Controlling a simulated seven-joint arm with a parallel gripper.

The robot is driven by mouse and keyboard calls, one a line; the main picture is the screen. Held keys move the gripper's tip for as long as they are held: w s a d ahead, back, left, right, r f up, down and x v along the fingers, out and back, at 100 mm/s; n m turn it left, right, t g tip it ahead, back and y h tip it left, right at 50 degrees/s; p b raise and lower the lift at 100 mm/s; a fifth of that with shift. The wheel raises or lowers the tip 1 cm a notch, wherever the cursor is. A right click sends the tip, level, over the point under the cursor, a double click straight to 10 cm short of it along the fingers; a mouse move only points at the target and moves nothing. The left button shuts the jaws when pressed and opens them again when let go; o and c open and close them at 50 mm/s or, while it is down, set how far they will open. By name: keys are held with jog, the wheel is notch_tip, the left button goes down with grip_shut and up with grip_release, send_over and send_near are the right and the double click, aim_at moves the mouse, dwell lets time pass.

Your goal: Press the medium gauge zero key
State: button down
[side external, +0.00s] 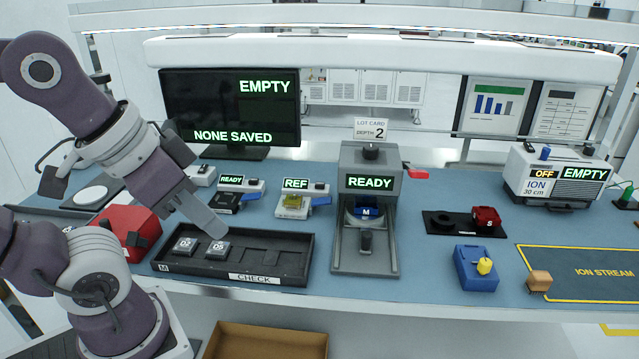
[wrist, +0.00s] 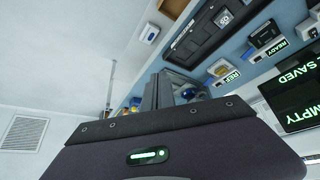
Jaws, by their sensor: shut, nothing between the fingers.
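The tall grey station (side external: 390,165) showing READY, with a blue block marked M (side external: 366,212) inside, stands right of my gripper in the side view. It has a black knob on top and a red lever (side external: 416,173) at its right. I cannot tell which part is the zero key. Smaller units showing READY (side external: 231,180) and REF (side external: 296,184) stand left of it. My gripper (side external: 217,229) is shut and empty, above the black tray's left part, apart from the station. Its fingers also show in the wrist view (wrist: 158,92).
A blue box with a yellow knob (side external: 478,268) and the ION unit (side external: 555,175) are at right. The monitor (side external: 230,105) stands behind.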

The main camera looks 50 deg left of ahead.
jog(key=w+a+r+n+t, duration=0.1)
jog(key=w+a+n, duration=0.1)
jog(key=w, duration=0.4)
jog(key=w+a+r+n, duration=0.1)
jog(key=w+n, duration=0.1)
jog(key=w, duration=0.4)
jog(key=n+t+y, duration=0.2)
jog(key=n+y, duration=0.2)
jog(key=n, duration=0.6)
send_over(318, 186)
notch_tip(318, 186, down, 8)
jog(key=shift+w+f, duration=0.1)
jog(key=shift+f, duration=0.05)
jog(key=shift+f, duration=4.4)
jog(key=shift+f, duration=0.4)
